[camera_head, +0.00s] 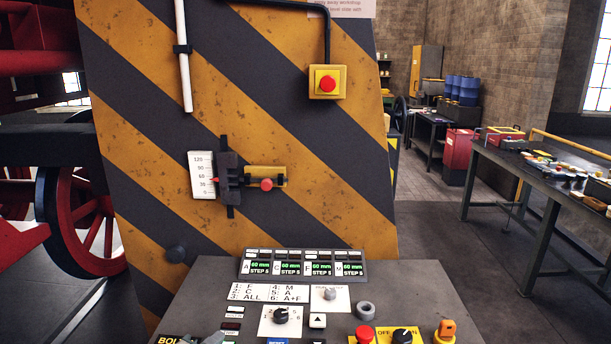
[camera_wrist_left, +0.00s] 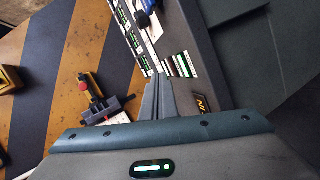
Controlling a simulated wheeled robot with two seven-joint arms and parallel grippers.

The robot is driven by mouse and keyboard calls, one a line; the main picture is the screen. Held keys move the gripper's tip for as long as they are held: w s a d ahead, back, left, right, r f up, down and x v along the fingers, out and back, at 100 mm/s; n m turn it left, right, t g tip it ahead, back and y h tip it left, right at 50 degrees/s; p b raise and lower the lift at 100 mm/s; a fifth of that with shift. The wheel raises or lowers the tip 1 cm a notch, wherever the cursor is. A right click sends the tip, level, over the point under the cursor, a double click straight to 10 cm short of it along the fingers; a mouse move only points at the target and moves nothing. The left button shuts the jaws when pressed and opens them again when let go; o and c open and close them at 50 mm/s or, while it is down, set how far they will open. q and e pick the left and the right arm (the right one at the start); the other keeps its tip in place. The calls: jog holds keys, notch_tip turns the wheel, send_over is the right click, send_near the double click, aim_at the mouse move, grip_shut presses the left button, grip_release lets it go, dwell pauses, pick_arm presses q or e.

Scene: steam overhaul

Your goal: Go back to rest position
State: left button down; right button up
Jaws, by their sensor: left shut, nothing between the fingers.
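My left gripper (camera_head: 208,338) shows only as a grey tip at the bottom edge of the head view, over the near left part of the control panel (camera_head: 205,290). In the left wrist view the fingers of my left gripper (camera_wrist_left: 158,92) are together with nothing between them. They point toward the panel with its displays (camera_wrist_left: 132,35), which lies tilted in that view. I cannot tell whether the fingertips touch the panel. My right gripper is in neither view.
A yellow-and-black striped column (camera_head: 330,170) stands behind the panel with a red emergency button (camera_head: 327,84) and a slider gauge (camera_head: 228,174). A red wheel (camera_head: 85,225) is at left. A workbench (camera_head: 540,180) with parts stands at right. Floor (camera_head: 440,240) between is clear.

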pick_arm(q)
jog(key=s+a+f+m+g+y, duration=0.1)
jog(key=s+f+m+g, duration=0.35)
jog(key=s, duration=0.85)
jog(key=s+f+m+g+y, duration=0.15)
jog(key=s+f+m, duration=0.45)
jog(key=s, duration=0.8)
jog(key=s+a+f+m+g+y, duration=0.1)
jog(key=s+f+m+g, duration=0.45)
jog(key=s, duration=0.75)
notch_tip(320, 180, down, 29)
jog(key=n+b, duration=0.1)
jog(key=s+a+f+g+b, duration=0.1)
jog(key=s+a+f, duration=0.1)
jog(key=s+f, duration=1.6)
notch_tip(320, 180, down, 2)
jog(key=shift+s+a+f, duration=0.1)
jog(key=shift+s+a, duration=0.15)
jog(key=shift+s, duration=0.1)
